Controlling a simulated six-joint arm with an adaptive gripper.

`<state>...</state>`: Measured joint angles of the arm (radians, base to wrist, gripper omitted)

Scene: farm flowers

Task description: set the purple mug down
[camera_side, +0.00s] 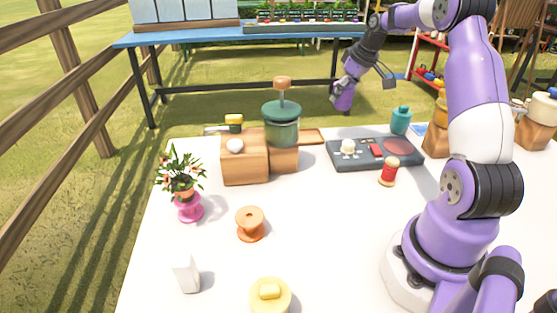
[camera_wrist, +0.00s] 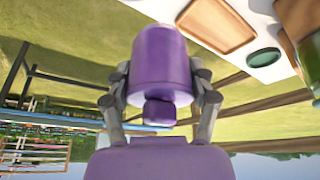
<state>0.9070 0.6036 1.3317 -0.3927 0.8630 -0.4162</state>
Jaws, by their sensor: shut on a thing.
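The purple mug (camera_side: 342,98) is held at the end of my arm, past the far edge of the white table (camera_side: 330,225), with grass behind it. In the wrist view the mug (camera_wrist: 161,60) fills the upper middle, gripped between the two grey fingers of my gripper (camera_wrist: 161,88), which is shut on it. In the side view my gripper (camera_side: 350,82) is small, and its grip on the mug is hard to make out. The mug's opening is not clearly visible.
Near the far edge are a grey stove panel (camera_side: 350,161), teal bottle (camera_side: 401,120), red spool (camera_side: 388,172) and wooden blocks (camera_side: 245,168) with a green pot (camera_side: 281,127). A flower vase (camera_side: 189,207) and orange spool (camera_side: 250,224) stand left. The table's middle is clear.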

